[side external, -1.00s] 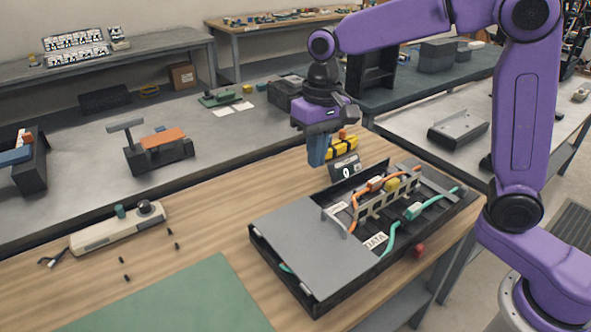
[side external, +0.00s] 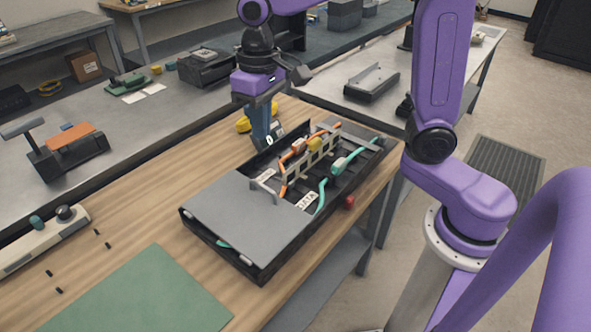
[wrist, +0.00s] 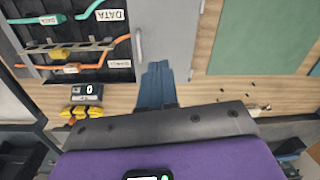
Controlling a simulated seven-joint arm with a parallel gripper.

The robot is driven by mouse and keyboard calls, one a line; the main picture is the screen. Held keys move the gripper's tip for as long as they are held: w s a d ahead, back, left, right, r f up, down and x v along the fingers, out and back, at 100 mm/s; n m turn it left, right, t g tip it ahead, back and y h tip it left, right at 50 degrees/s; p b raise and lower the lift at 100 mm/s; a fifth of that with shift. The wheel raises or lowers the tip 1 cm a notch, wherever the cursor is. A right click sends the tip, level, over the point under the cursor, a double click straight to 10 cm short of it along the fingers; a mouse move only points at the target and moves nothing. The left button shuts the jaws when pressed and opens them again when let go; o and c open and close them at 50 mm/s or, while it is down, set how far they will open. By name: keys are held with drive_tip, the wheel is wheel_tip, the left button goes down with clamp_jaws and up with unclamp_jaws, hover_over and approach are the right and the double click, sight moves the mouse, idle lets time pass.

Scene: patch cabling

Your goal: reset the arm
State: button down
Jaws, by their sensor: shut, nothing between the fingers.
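My purple gripper (side external: 264,142) points down over the wooden bench, by the back edge of the black cabling box (side external: 222,247). Its blue fingers are together with nothing between them; they also show in the wrist view (wrist: 158,68), over the grey cover's edge. The grey cover (side external: 235,213) lies over the near part of the box. In the open part, an orange cable (side external: 284,188) and a teal cable (side external: 322,192) run beside a slotted bar with connectors and a DATA label (side external: 307,201). A small display reading 0 (wrist: 88,91) and a yellow part (wrist: 86,112) sit beside the box.
A green mat (side external: 150,295) lies on the near bench. A pale device (side external: 42,240) and several small black pieces are at left. A red knob (side external: 349,202) projects from the box's side. A grey bench (side external: 190,108) with tools stands behind. The wood between mat and box is clear.

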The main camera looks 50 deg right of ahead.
drive_tip(key=s+d+f+n, duration=0.1)
drive_tip(key=s+d+n, duration=0.1)
drive_tip(key=s, duration=0.5)
drive_tip(key=s+d+f+n, duration=0.2)
drive_tip(key=s+d+n, duration=0.1)
drive_tip(key=s+n, duration=0.2)
drive_tip(key=s+d+f+n, duration=0.2)
drive_tip(key=s+d+n, duration=0.1)
drive_tip(key=s, duration=0.7)
drive_tip(key=shift+d+f, duration=0.25)
